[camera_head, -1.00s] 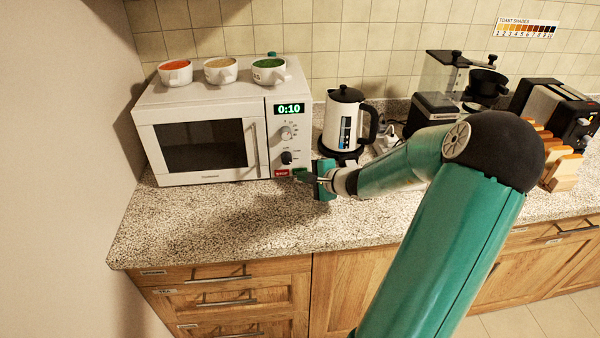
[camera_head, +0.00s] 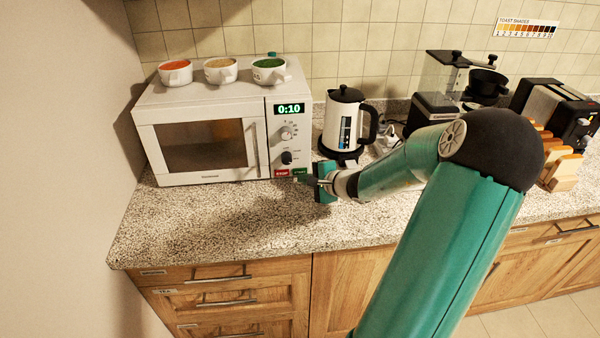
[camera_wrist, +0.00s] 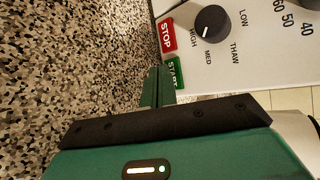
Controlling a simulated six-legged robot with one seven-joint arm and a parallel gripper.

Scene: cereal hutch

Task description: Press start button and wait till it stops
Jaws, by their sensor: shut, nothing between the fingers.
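The white microwave (camera_head: 200,177) stands on the counter at the left, its door closed. Its window (camera_head: 205,146) shows a warm, lit interior. The green display (camera_head: 289,109) reads 0:10. The red STOP button (camera_head: 282,173) sits low on the control panel, with the green START button (camera_head: 299,172) to its right. My gripper (camera_head: 303,180) is shut and empty, fingertips at START. In the wrist view the fingertips (camera_wrist: 158,77) overlap part of the START button (camera_wrist: 174,71), just below STOP (camera_wrist: 166,34). I cannot tell whether they touch it.
Several bowls, including a red-filled bowl (camera_head: 175,73), stand on the microwave. A white kettle (camera_head: 342,125) stands close to its right, behind my gripper. A coffee grinder (camera_head: 440,85) and toaster (camera_head: 550,110) are farther right. The speckled counter (camera_head: 190,225) in front is clear.

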